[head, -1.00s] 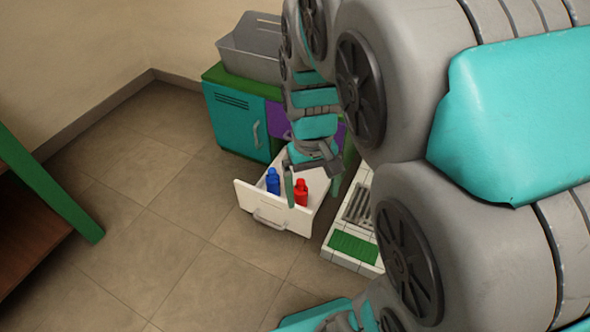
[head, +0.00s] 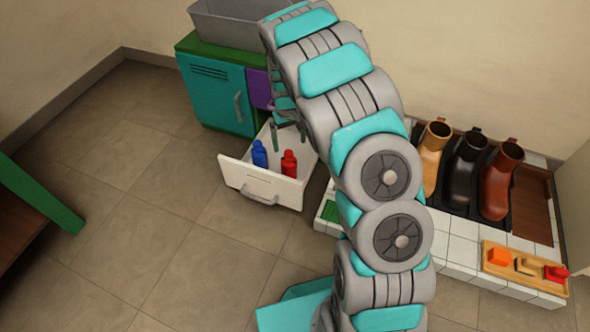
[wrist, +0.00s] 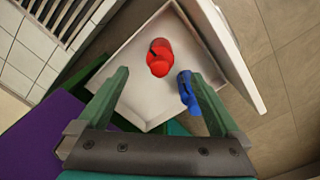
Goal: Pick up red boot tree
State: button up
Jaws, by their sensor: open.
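The red boot tree (head: 289,163) stands in the open white drawer (head: 262,184), beside the blue boot tree (head: 259,154). In the wrist view the red boot tree (wrist: 159,58) shows inside the drawer, between and just beyond my fingertips. The blue boot tree (wrist: 187,92) is partly covered by my right-hand finger. My gripper (wrist: 160,76) is open and empty over the drawer. In the head view only parts of my gripper (head: 287,132) show, at the drawer's back, as my arm hides the rest.
A teal and purple cabinet (head: 215,98) with a grey bin (head: 225,26) on top stands behind the drawer. A white tiled platform (head: 450,248) at right holds several boots (head: 464,170) and a wooden tray (head: 520,284) of small coloured items.

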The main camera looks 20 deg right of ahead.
aim_at(289, 160)
jog(key=f, duration=0.1)
jog(key=w+f, duration=0.1)
jog(key=f, duration=0.1)
jog(key=shift+w+f, duration=0.25)
jog(key=shift+f, duration=0.1)
notch_tip(289, 160, down, 7)
jog(key=shift+s+a+f+b, duration=0.1)
jog(key=shift+s+f+b, duration=0.1)
jog(key=shift+b, duration=0.3)
grip_shut()
dwell(0.4)
